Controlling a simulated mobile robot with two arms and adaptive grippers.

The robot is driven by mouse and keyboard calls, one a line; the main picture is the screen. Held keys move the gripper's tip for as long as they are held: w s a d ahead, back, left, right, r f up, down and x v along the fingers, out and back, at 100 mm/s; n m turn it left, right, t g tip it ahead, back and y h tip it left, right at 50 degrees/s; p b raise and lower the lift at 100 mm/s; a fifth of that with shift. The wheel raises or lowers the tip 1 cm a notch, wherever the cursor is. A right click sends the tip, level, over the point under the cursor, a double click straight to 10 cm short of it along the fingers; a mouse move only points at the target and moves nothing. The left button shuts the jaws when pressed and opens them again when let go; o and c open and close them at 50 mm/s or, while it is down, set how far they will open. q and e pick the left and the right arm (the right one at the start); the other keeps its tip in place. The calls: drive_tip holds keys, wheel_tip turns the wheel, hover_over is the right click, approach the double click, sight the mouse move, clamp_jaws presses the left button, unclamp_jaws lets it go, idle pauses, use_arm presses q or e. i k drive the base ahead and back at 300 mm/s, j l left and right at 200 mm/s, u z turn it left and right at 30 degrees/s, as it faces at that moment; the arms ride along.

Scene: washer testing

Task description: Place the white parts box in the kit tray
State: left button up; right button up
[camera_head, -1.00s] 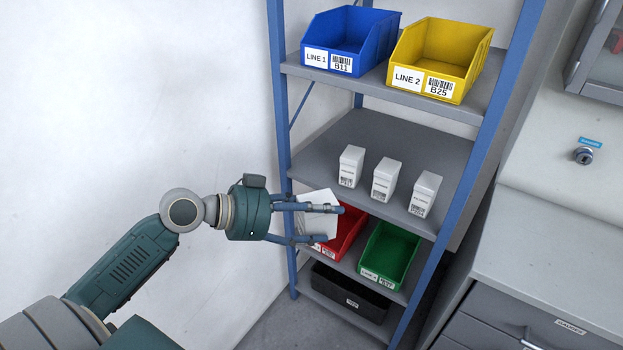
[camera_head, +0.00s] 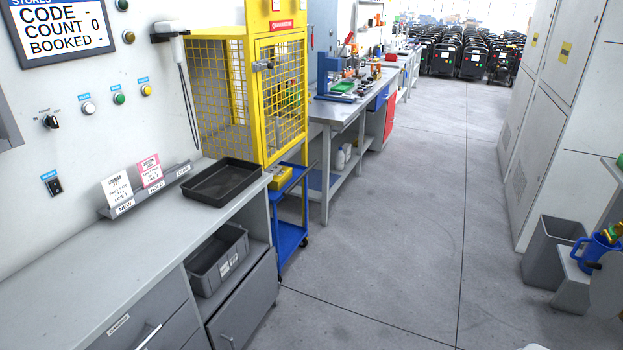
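A shallow black tray (camera_head: 222,182), which may be the kit tray, lies on the far end of the grey counter (camera_head: 75,262). It looks empty. The white parts box is not visible in this view. Neither of my grippers is in view, so what they hold now cannot be seen.
A grey bin (camera_head: 218,260) sits on a shelf below. A yellow cage (camera_head: 250,90) and blue cart (camera_head: 288,232) stand beyond. The floor (camera_head: 400,240) to the right is open.

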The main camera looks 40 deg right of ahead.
sight(219, 188)
drive_tip(key=i+z, duration=0.2)
drive_tip(key=z, duration=0.25)
drive_tip(key=i+j+z, duration=0.1)
drive_tip(key=z, duration=0.35)
drive_tip(key=i+j+z, duration=0.15)
drive_tip(key=z, duration=0.3)
drive_tip(key=i+j+z, duration=0.25)
drive_tip(key=z, duration=0.2)
